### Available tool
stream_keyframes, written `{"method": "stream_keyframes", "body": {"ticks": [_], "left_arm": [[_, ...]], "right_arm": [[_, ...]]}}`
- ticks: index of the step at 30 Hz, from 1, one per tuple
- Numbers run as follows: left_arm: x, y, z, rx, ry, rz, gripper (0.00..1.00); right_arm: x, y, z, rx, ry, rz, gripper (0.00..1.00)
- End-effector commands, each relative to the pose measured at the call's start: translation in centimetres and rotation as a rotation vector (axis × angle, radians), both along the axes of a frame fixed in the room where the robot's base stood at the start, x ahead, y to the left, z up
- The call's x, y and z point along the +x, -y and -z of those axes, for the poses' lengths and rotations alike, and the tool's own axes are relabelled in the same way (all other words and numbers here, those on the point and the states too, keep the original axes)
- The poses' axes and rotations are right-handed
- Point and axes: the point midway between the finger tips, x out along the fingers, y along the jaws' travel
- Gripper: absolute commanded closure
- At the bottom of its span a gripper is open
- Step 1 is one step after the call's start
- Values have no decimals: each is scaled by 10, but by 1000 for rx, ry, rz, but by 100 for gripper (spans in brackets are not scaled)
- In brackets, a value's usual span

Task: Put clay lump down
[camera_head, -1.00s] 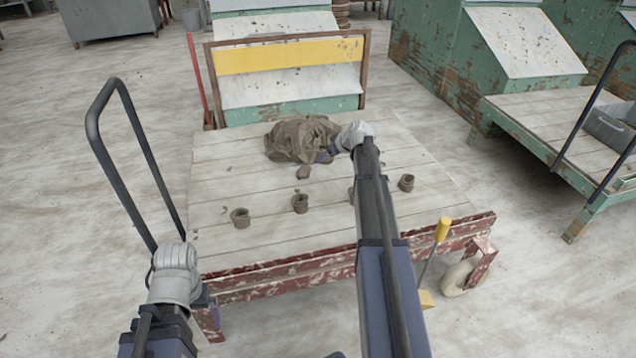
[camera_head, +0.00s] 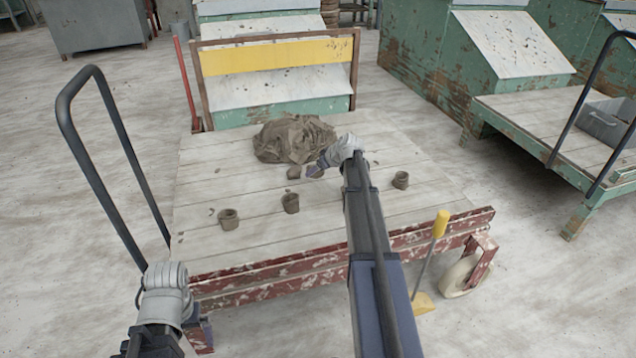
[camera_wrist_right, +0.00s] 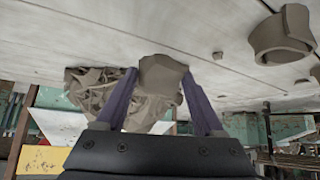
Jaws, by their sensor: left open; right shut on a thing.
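The small brown clay lump (camera_head: 293,172) is at the middle of the cart's plank deck, in front of a large brown heap. My right gripper (camera_head: 311,171) reaches it from the right and is shut on it. In the right wrist view the lump (camera_wrist_right: 163,74) sits between the two purple fingers (camera_wrist_right: 160,88). It is at or very close to the deck; I cannot tell whether it touches. My left gripper (camera_head: 200,322) is open at the cart's front left corner, its fingers mostly hidden below the grey wrist.
The brown heap (camera_head: 292,138) lies behind the lump. A black handle (camera_head: 75,150) rises at the left. A yellow-handled tool (camera_head: 440,225) leans at the front right.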

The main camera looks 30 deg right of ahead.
Motion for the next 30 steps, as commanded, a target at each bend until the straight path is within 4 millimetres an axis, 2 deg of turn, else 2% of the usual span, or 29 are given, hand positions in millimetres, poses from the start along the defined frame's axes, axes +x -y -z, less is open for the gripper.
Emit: {"method": "stream_keyframes", "body": {"ticks": [11,23,24,30], "left_arm": [[0,0,38,0,1,0,0],[0,0,40,0,1,0,0],[0,0,38,0,1,0,0],[0,0,38,0,1,0,0]], "right_arm": [[0,0,38,0,0,0,100],[0,0,40,0,0,0,100],[0,0,38,0,0,0,26],[0,0,38,0,0,0,3]]}}
